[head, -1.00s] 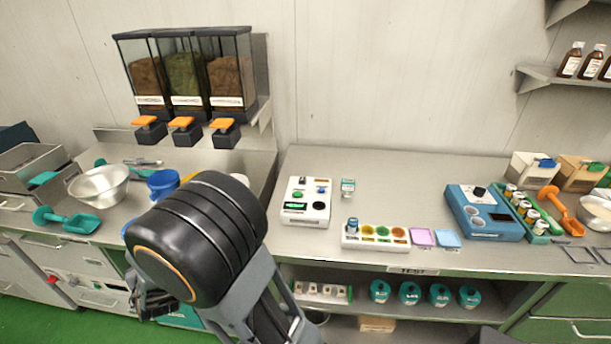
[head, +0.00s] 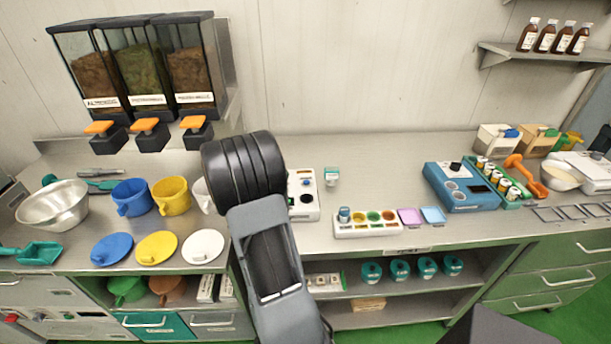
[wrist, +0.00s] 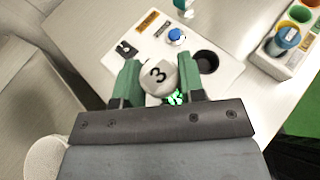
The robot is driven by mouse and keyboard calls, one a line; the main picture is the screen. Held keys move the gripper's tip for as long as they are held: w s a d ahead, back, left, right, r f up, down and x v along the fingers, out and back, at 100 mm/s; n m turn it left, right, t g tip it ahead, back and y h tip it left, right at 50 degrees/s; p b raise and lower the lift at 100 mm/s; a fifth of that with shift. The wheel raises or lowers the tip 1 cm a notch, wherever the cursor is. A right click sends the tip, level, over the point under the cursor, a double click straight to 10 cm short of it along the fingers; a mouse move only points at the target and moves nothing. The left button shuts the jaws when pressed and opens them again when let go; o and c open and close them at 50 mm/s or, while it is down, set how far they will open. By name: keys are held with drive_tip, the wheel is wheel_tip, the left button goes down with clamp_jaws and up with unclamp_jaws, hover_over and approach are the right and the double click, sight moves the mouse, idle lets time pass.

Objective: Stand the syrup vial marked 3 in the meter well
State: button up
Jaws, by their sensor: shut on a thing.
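The syrup vial marked 3 (wrist: 157,73) shows its pale round cap, with a dark 3, in the wrist view. My gripper (wrist: 166,80) is shut on it, with a green finger on either side. The vial is seen from above, so its lower end is hidden. Below it is the white meter (wrist: 228,74), with a dark round well (wrist: 206,62) just right of the right finger. The vial is not in the well. In the head view, my arm hides the gripper and vial and partly covers the meter (head: 305,208).
A white rack (head: 367,231) with coloured round wells and one blue-capped vial (head: 344,214) stands right of the meter. A small teal-topped jar (head: 332,177) stands behind. A blue device (head: 460,190) is farther right. Bare counter lies between.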

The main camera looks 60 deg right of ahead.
drive_tip(key=s+d+m+g+y, duration=0.1)
drive_tip(key=s+d+m+g, duration=0.35)
drive_tip(key=s, duration=0.25)
drive_tip(key=shift+n+t, duration=0.25)
drive_tip(key=shift+n, duration=0.2)
drive_tip(key=shift+s+d+f+b, duration=0.15)
drive_tip(key=shift+f+b, duration=0.95)
drive_tip(key=shift+f, duration=0.5)
drive_tip(key=shift+s+d+f+b, duration=0.1)
drive_tip(key=shift+d+f+b, duration=0.05)
drive_tip(key=shift+f+b, duration=1.2)
drive_tip(key=shift+f, duration=0.2)
drive_tip(key=shift+w+a, duration=0.1)
drive_tip(key=shift+f+b, duration=0.3)
drive_tip(key=shift+f, duration=0.4)
drive_tip(key=o, duration=0.7)
drive_tip(key=shift+r, duration=0.1)
